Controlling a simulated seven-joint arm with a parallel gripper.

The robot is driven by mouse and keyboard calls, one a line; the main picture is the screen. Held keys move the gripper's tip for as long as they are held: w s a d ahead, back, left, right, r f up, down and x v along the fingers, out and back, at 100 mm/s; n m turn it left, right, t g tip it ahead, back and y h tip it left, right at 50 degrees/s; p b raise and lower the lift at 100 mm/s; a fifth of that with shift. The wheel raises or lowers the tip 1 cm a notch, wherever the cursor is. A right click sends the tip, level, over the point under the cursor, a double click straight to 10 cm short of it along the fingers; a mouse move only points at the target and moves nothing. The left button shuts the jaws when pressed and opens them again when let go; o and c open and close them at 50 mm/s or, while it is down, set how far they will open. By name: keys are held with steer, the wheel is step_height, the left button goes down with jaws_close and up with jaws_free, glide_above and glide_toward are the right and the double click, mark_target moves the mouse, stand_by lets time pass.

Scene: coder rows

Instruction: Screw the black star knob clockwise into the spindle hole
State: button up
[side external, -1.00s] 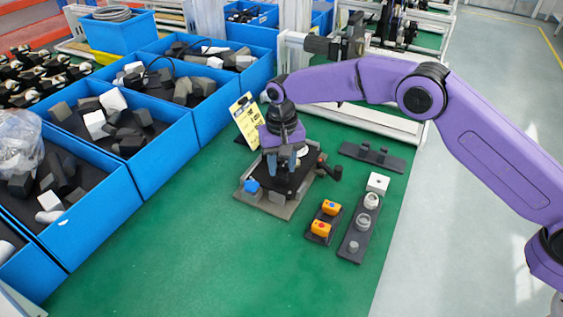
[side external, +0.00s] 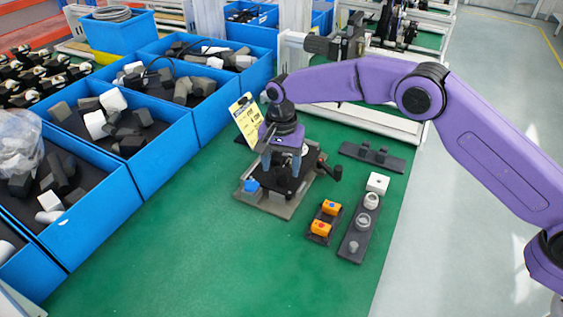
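My gripper (side external: 282,168) points down over the grey fixture plate (side external: 262,204). A blue part (side external: 250,186) sits at the plate's left corner. I cannot make out the black star knob or the spindle hole; the gripper and dark block cover that spot.
A yellow card (side external: 247,120) stands behind the gripper. Two orange parts (side external: 320,228) sit on a small dark tray, beside a dark strip (side external: 351,247) with white and grey pieces. Blue bins (side external: 163,150) line the left. The green mat (side external: 190,255) is clear in front.

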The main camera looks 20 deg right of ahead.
steer(key=shift+r, duration=0.1)
step_height(320, 180, up, 17)
stand_by(0.8)
steer(key=shift+r, duration=0.1)
steer(key=shift+r, duration=0.1)
